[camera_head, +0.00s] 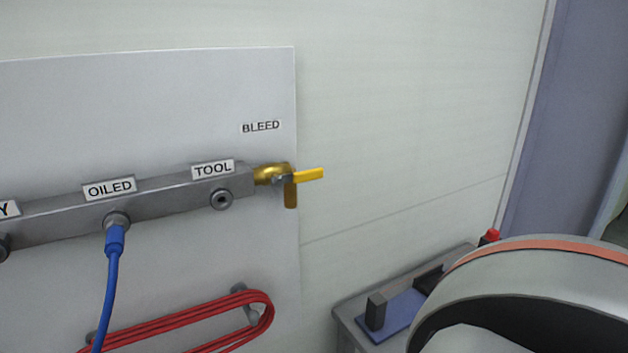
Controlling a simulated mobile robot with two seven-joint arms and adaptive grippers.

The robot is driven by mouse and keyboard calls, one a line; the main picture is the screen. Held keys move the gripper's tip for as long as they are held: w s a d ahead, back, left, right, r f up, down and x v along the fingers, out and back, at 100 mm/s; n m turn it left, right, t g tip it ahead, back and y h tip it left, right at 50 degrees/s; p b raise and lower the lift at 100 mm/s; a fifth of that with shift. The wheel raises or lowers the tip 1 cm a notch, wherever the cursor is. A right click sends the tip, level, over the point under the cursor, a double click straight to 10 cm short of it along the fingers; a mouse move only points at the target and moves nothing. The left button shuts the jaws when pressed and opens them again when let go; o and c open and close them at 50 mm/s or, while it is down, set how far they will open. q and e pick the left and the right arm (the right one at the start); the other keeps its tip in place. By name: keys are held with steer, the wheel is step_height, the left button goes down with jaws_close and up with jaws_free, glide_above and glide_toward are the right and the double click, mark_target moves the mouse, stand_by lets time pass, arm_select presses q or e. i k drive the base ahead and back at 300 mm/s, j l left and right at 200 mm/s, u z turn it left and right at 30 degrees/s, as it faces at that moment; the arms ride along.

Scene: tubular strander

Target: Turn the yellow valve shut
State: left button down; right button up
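The yellow valve handle (308,175) sticks out to the right from a brass valve body (272,174) at the right end of a grey manifold bar. The handle lies roughly in line with the bar, tilted slightly up to the right. A brass outlet (291,194) points down below the handle. A BLEED label (261,127) is on the panel above the valve. Neither of my grippers is in view.
The manifold bar (160,197) has OILED and TOOL ports; a blue hose (112,280) is plugged into OILED. A coiled red hose (190,325) hangs below. A grey cabinet (350,325) and a large rounded machine part (530,300) stand at lower right. Right of the valve is clear.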

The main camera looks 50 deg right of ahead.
mark_target(316, 174)
steer(key=j+z, duration=0.1)
steer(key=z, duration=0.3)
steer(key=j+z, duration=0.1)
steer(key=z, duration=0.35)
steer(key=k+z, duration=0.1)
steer(key=z, duration=0.3)
steer(key=j+z, duration=0.1)
steer(key=z, duration=0.35)
steer(key=k, duration=0.05)
